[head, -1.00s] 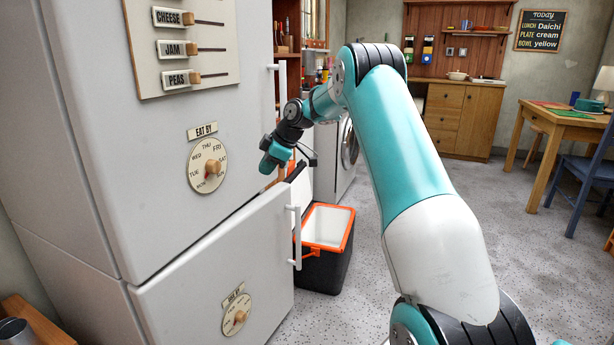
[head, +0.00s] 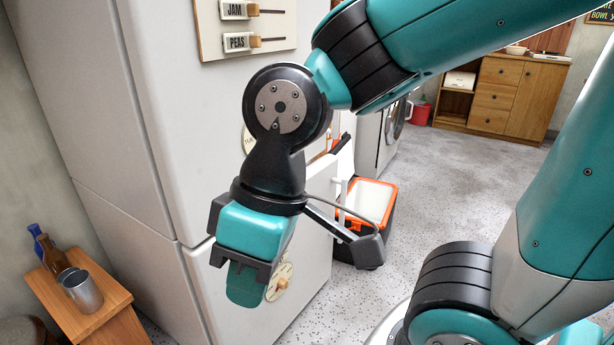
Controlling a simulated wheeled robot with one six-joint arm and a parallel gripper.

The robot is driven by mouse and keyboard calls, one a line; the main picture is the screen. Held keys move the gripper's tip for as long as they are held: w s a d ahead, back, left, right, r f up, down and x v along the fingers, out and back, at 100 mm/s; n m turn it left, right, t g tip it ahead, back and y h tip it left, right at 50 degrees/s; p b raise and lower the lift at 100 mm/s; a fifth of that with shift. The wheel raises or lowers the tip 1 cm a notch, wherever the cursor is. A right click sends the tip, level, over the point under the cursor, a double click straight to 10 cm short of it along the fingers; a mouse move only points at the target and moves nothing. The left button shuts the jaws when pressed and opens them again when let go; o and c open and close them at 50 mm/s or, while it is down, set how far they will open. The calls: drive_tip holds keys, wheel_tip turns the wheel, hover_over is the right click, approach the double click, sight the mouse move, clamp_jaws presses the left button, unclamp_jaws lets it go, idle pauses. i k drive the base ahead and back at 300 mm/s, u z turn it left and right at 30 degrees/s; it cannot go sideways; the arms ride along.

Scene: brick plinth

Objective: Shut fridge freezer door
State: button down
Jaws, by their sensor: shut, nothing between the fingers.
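The tall white fridge freezer (head: 165,130) stands on the left. Its lower freezer door (head: 314,250) shows behind my gripper and seems to stand a little ajar; how wide is hard to tell. A white upright handle (head: 341,196) is on the door's right side, and a round dial (head: 278,282) is on its front. My gripper (head: 246,285) is shut and empty, pointing down in front of the freezer part. It hides part of the door and dial. I cannot tell whether it touches the door.
A small wooden table (head: 100,318) with a metal cup (head: 82,290) and bottles is at the lower left.

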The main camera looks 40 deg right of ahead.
sight(306, 262)
drive_tip(key=z, duration=0.25)
drive_tip(key=i, duration=0.4)
drive_tip(key=z, duration=0.5)
